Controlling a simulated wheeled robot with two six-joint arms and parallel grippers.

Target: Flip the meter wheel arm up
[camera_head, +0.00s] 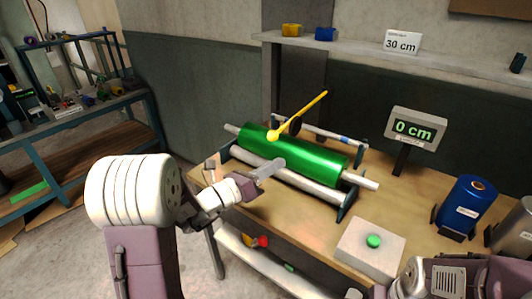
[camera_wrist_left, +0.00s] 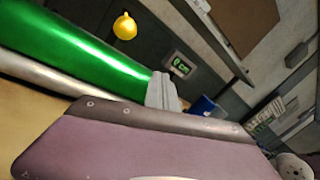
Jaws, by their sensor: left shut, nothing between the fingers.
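The yellow meter wheel arm (camera_head: 308,107) slants over the back of the green foil roll (camera_head: 290,148). Its round yellow knob (camera_head: 272,135) is at the lower left end, near the top of the roll; the knob also shows in the left wrist view (camera_wrist_left: 124,27). A dark wheel (camera_head: 295,126) sits beside the arm; I cannot tell whether it touches the foil. My left gripper (camera_head: 279,165) is shut and empty, in front of the roll and below the knob, apart from the knob. Its fingers show in the left wrist view (camera_wrist_left: 165,92). My right gripper's fingers are out of view.
A display (camera_head: 414,130) reads 0 cm behind the roll, and a 30 cm sign (camera_head: 402,43) stands on the shelf. A box with a green button (camera_head: 373,241) is at the table's front. A blue spool (camera_head: 465,205) stands at the right. Bare tabletop (camera_head: 400,205) lies between them.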

